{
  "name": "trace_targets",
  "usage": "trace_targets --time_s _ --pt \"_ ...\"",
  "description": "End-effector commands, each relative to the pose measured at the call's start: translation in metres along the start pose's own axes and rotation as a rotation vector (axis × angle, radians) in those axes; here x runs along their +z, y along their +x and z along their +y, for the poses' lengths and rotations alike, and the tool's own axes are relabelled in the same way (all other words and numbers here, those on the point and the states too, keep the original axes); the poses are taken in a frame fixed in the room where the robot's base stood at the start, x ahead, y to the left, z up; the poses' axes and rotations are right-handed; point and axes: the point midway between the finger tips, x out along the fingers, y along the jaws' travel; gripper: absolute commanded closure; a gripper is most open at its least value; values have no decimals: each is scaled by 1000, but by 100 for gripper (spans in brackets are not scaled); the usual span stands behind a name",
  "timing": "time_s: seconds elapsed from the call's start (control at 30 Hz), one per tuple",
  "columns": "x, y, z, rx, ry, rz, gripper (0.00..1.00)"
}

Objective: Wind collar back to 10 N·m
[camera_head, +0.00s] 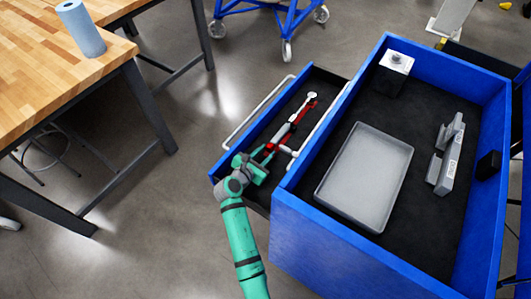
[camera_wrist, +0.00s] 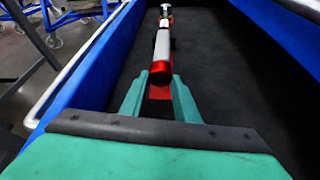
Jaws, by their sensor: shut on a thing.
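A long, slim torque wrench (camera_head: 289,127) lies lengthwise in the open drawer, with a round pale head at its far end. In the wrist view the wrench (camera_wrist: 162,45) runs straight away from me, with a silver stretch and a dark-and-red near end. My green gripper (camera_head: 262,165) is at the near end of the wrench. In the wrist view its fingers (camera_wrist: 160,82) are closed on both sides of that near end. The collar cannot be told apart from the handle, and no scale marks are readable.
The blue drawer (camera_head: 240,142) has raised walls and rails close beside my gripper. The blue cabinet (camera_head: 283,228) at right carries a grey tray (camera_head: 368,175), a metal bracket (camera_head: 446,157) and a white-topped block (camera_head: 396,64). A wooden bench (camera_head: 60,80) stands at left. Floor between is clear.

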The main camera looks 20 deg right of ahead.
Motion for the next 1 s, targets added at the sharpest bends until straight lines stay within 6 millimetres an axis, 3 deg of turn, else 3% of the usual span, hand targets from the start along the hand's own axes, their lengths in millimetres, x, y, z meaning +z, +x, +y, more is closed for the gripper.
trace_targets --time_s 0.6,1.0 --pt "-2 0 -2 144 346 2 94" --pt "-1 0 -3 188 457 1 94"
